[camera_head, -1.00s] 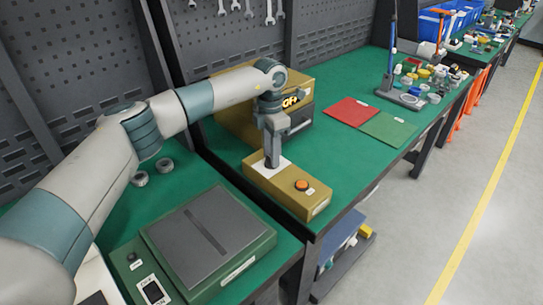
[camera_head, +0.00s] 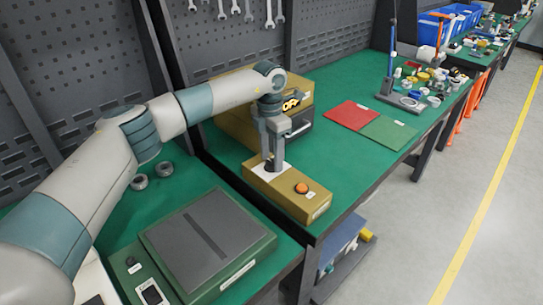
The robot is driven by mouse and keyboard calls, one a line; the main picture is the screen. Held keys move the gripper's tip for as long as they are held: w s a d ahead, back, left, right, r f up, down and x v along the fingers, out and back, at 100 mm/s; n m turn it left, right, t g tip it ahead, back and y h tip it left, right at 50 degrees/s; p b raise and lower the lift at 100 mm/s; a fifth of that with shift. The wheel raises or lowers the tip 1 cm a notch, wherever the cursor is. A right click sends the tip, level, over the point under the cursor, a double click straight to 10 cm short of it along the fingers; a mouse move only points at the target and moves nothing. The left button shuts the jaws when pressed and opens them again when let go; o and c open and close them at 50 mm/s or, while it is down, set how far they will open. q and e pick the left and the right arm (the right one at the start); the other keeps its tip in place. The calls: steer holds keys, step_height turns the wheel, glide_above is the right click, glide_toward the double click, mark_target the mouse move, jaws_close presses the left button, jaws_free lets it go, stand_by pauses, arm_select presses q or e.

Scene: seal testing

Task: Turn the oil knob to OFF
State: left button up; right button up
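A tan control box (camera_head: 300,207) sits on the green table with an orange round button (camera_head: 301,188) on its top right and a white plate (camera_head: 262,178) on its left part. My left gripper (camera_head: 272,165) points down over the white plate, its fingertips at a small dark knob (camera_head: 269,166) there. The fingers partly hide the knob, and I cannot tell whether they grip it. My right gripper is not in view.
A green box with a dark grey lid (camera_head: 208,240) stands at the front left. Two grey rings (camera_head: 139,182) lie behind it. A red mat (camera_head: 352,112) and a green mat (camera_head: 388,132) lie to the right. A stand (camera_head: 400,100) and several small parts are farther back.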

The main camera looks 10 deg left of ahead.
mark_target(270, 160)
arm_select(q)
steer(key=shift+r, duration=0.1)
steer(key=shift+r, duration=0.45)
step_height(270, 160, up, 16)
steer(key=b, duration=0.2)
steer(key=shift+w+a+r+b, duration=0.15)
steer(key=shift+w+a+b, duration=0.15)
steer(key=shift+b, duration=0.1)
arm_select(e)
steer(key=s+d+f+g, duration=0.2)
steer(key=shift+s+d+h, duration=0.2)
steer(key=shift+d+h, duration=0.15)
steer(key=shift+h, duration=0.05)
arm_select(q)
steer(key=shift+d, duration=0.1)
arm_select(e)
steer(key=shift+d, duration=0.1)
